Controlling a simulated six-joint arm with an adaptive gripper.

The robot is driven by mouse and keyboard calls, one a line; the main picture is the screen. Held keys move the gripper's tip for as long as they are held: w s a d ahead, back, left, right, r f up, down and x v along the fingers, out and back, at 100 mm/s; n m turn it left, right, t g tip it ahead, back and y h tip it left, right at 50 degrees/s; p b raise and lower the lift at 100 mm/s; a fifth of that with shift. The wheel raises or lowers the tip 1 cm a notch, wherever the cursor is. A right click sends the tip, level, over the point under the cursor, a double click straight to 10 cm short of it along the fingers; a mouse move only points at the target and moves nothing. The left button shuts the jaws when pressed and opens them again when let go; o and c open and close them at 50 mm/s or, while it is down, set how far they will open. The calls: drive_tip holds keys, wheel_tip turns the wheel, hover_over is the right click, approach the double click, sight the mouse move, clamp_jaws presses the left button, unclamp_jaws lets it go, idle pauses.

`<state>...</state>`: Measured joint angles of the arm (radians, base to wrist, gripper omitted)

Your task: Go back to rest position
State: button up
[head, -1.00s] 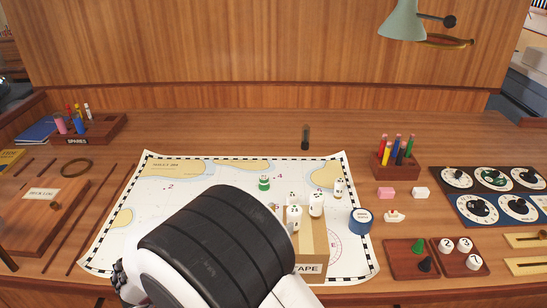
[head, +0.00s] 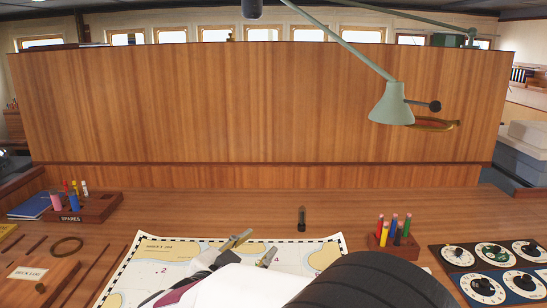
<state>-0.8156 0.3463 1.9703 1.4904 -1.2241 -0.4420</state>
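My gripper (head: 252,248) shows in the head view above the far middle part of the sea chart (head: 150,272). Its two fingers point away from me to the upper right and stand apart, with nothing visible between them. My white and black arm comes in from the bottom right and covers most of the chart's near half. Whatever lies under the arm is hidden.
A spares rack (head: 98,208) stands at the left, near a dark ring (head: 66,247). A marker holder (head: 392,241) stands right of the chart, beside dial panels (head: 489,266). A small dark cylinder (head: 301,219) stands behind the chart. A green lamp (head: 391,104) hangs above.

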wheel_tip(320, 180, up, 6)
drive_tip(key=w+n+t+y, duration=0.1)
drive_tip(key=w+n+y, duration=0.15)
drive_tip(key=y, duration=0.35)
drive_tip(key=s+d+r+n+g+y, duration=0.1)
drive_tip(key=s+d+r+n+y, duration=0.1)
drive_tip(key=s+d+n+y, duration=0.3)
drive_tip(key=s+d+f+g+h, duration=0.1)
drive_tip(key=s+d+f+g, duration=0.2)
drive_tip(key=s, duration=0.6)
drive_tip(key=s+d+f+n+g+h, duration=0.1)
drive_tip(key=s+d+f+g, duration=0.2)
drive_tip(key=s+d+f, duration=0.3)
drive_tip(key=s+d+f+n+g+h, duration=0.1)
drive_tip(key=s+d, duration=0.6)
drive_tip(key=s, duration=0.7)
wheel_tip(320, 180, down, 3)
drive_tip(key=shift+f+g+h, duration=0.2)
drive_tip(key=shift+g+h, duration=0.4)
drive_tip(key=shift+g, duration=0.4)
drive_tip(key=shift+s, duration=0.1)
idle(2.4)
